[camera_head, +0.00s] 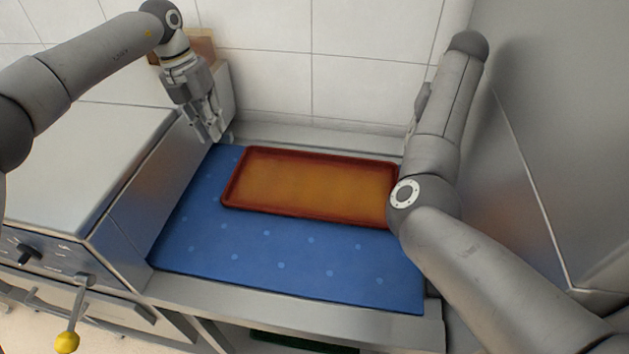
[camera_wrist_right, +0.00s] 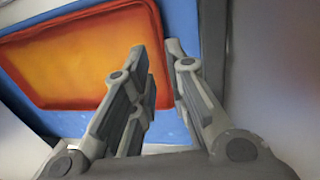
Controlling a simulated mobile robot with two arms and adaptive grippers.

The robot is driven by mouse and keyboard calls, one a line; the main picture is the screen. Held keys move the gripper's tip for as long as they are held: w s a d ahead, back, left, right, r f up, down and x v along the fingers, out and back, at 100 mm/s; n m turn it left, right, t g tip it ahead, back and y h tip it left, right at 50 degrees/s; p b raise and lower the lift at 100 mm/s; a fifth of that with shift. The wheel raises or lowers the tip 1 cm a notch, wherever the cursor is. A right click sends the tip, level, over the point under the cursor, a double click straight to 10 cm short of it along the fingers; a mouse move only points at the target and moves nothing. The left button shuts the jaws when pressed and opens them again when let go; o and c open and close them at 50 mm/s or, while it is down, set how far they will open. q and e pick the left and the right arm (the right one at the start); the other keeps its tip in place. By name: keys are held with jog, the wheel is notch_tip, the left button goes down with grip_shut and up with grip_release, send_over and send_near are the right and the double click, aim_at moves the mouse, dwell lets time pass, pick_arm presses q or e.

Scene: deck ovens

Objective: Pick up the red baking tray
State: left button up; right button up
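The red baking tray (camera_head: 310,185), with a dark red rim and an orange inside, lies flat on a blue spotted mat (camera_head: 260,245). My left gripper (camera_head: 214,137) is above the mat's far left corner, just left of the tray, with its fingers apart and empty. My right arm comes down at the tray's right end and hides its right edge; the right gripper is hidden in the head view. In the right wrist view, my right gripper (camera_wrist_right: 157,50) is open and empty, its fingertips near the tray's rim. The tray also shows there (camera_wrist_right: 75,55).
A steel oven (camera_head: 75,165) with a yellow-knobbed lever (camera_head: 67,341) stands at the left. A tiled wall (camera_head: 310,70) is behind the counter, and a steel panel (camera_head: 560,130) closes the right side. The mat's front part is clear.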

aim_at(397, 179)
pick_arm(q)
jog(key=shift+s, duration=0.15)
pick_arm(e)
jog(key=shift+s, duration=0.15)
